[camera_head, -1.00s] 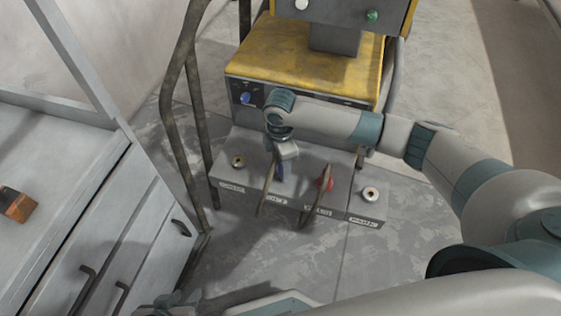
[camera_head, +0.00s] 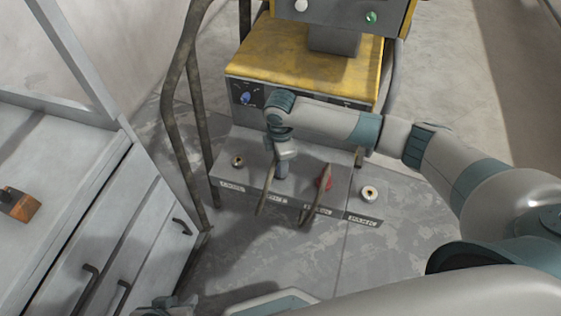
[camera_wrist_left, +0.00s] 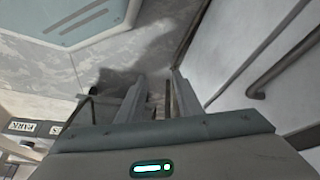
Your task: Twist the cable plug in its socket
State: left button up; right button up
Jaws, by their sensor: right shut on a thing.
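The socket panel (camera_head: 342,194) is a grey box low in front of the yellow machine. My right gripper (camera_head: 282,173) points down at it and is shut on the cable plug at the second socket from the left. The gripper hides most of the plug; its brown cable (camera_head: 265,192) hangs over the panel's front edge.
An empty socket (camera_head: 238,161) is at the panel's left and another (camera_head: 369,193) at its right. A blue knob (camera_head: 246,98) is on the yellow machine (camera_head: 290,60). Bent metal rails (camera_head: 171,100) stand left of the panel. A grey drawer cabinet (camera_head: 100,240) fills the left.

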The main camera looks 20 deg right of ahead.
jog(key=shift+m+p, duration=0.3)
jog(key=shift+p, duration=0.15)
jog(key=shift+m+p, duration=0.3)
jog(key=shift+p, duration=0.4)
jog(key=shift+m+p, duration=0.35)
jog(key=shift+m, duration=0.05)
jog(key=shift+m+p, duration=0.3)
jog(key=shift+p, duration=0.1)
jog(key=shift+m+p, duration=0.5)
jog(key=shift+p, duration=0.1)
pick_arm(q)
notch_tip(320, 180, down, 9)
jog(key=a+g+y, duration=0.1)
jog(key=a, duration=0.1)
jog(key=shift+a+g, duration=0.4)
